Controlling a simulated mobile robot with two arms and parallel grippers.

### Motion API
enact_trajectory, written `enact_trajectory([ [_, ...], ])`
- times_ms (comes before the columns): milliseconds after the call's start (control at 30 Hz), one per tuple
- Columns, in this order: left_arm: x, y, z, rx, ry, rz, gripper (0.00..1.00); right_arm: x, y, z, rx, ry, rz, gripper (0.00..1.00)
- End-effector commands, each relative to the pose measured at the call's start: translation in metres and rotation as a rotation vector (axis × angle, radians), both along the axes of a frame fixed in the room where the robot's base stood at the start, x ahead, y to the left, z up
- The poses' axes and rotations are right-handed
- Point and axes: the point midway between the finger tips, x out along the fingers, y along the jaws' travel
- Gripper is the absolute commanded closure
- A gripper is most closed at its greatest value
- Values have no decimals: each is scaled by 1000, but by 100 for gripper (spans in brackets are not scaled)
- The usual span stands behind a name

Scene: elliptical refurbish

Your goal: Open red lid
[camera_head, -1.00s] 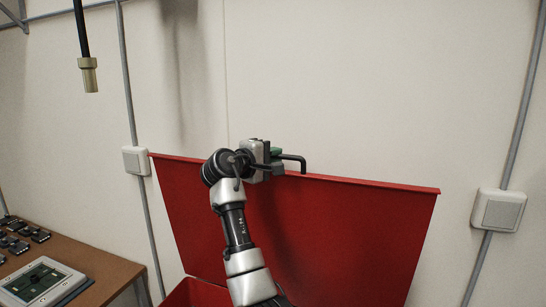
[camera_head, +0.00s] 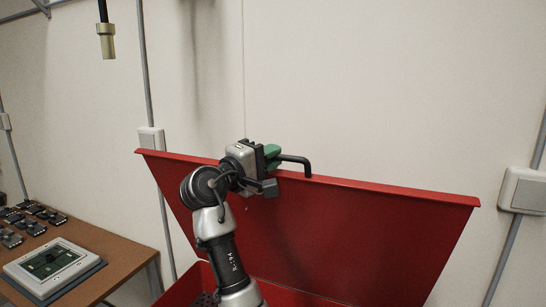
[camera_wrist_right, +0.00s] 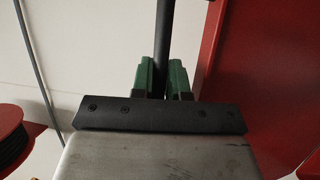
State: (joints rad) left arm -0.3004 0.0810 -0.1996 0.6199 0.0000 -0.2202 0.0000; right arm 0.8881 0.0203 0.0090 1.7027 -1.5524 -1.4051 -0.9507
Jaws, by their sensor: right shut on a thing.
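The red lid (camera_head: 330,222) stands raised, leaning up in front of the wall, above a red box (camera_head: 185,290) whose rim shows at the bottom. A black handle (camera_head: 300,162) sticks out at the lid's top edge. My right gripper (camera_head: 272,154), with green fingertips, is at that top edge and is shut on the handle. In the right wrist view the black handle bar (camera_wrist_right: 165,45) runs between the two green fingers (camera_wrist_right: 162,80), with the red lid (camera_wrist_right: 255,80) to the right. My left gripper is not in view.
A wooden table (camera_head: 120,255) at the left holds a white-framed device (camera_head: 55,265) and several small dark parts (camera_head: 30,220). A hose with a brass end (camera_head: 106,42) hangs at the upper left. Wall boxes (camera_head: 522,190) and conduits run along the wall.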

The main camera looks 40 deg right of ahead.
Motion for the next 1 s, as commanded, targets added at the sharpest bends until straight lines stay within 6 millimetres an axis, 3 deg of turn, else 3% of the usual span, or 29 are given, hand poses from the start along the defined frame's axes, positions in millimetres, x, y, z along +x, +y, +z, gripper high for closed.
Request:
enact_trajectory([
  [67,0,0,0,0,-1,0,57,0,0,0,1,2,1,100],
  [100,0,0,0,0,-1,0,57,1,0,0,1,1,2,84],
  [267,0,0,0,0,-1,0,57,0,0,0,1,1,1,61],
  [533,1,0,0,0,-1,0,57,0,0,0,1,-1,1,61],
  [667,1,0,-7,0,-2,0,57,0,10,-4,2,-1,2,61],
  [1000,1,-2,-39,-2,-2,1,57,-5,76,-15,2,-2,5,61],
])
